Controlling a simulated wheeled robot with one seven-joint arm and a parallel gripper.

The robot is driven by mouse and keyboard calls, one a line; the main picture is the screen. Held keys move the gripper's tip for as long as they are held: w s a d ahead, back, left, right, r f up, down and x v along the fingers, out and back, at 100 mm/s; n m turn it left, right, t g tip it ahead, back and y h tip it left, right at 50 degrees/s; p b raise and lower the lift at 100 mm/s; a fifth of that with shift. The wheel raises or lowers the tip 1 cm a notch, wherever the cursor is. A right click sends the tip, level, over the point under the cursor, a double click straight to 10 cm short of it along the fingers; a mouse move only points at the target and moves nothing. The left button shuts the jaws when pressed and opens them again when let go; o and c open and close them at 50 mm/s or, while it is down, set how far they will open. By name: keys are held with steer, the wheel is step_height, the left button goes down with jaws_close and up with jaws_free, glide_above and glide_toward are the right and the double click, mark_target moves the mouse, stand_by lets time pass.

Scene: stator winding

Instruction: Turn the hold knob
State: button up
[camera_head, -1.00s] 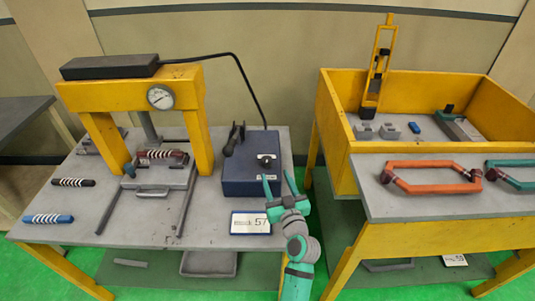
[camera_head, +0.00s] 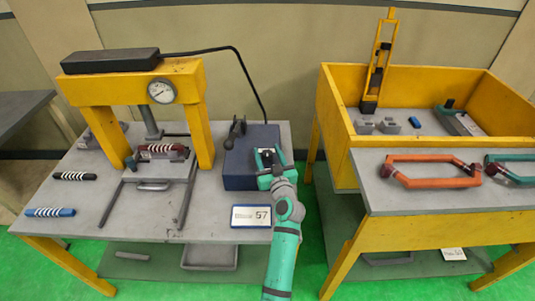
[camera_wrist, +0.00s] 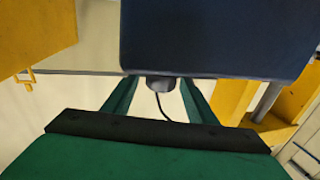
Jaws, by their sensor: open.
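The dark blue control box (camera_head: 240,172) stands on the right of the left table. It carries a light plate with a small dark knob, now largely hidden by my gripper in the head view. My gripper (camera_head: 268,158) is over this plate, with its green fingers spread. In the wrist view the blue box (camera_wrist: 218,38) fills the top, and a grey knob-like stub (camera_wrist: 160,83) shows at its edge. My gripper's fingertips (camera_wrist: 158,88) are on either side of the stub, with a gap on each side. Contact is not visible.
A dark lever (camera_head: 234,133) stands on the box, left of my gripper. A yellow press (camera_head: 130,95) with a gauge is further left. A sign reading 57 (camera_head: 251,216) lies in front of the box. The yellow bin table (camera_head: 420,238) is to the right.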

steer(key=c, duration=1.1)
steer(key=shift+o, duration=0.2)
steer(key=shift+a+m+h, duration=0.15)
steer(key=shift+m+h, duration=0.45)
steer(key=shift+h, duration=0.3)
steer(key=shift+a+m+t+h, duration=0.1)
steer(key=shift+m+t+h, duration=0.2)
steer(key=shift+m+h, duration=1.1)
steer(key=shift+m+g+h, duration=0.2)
steer(key=shift+m+h, duration=0.45)
steer(key=shift+h, duration=0.75)
steer(key=shift+m+g+h, duration=0.2)
steer(key=shift+m+h, duration=0.45)
steer(key=shift+h, duration=0.75)
steer(key=shift+m+g+h, duration=0.9)
steer(key=shift+m+h, duration=0.25)
steer(key=shift+h, duration=0.4)
steer(key=shift+m+g+h, duration=0.9)
steer(key=shift+m+h, duration=0.25)
steer(key=shift+h, duration=0.4)
steer(key=shift+m+g+h, duration=1.3)
steer(key=shift+g+h, duration=0.2)
steer(key=shift+g, duration=0.1)
steer(key=shift+f, duration=0.1)
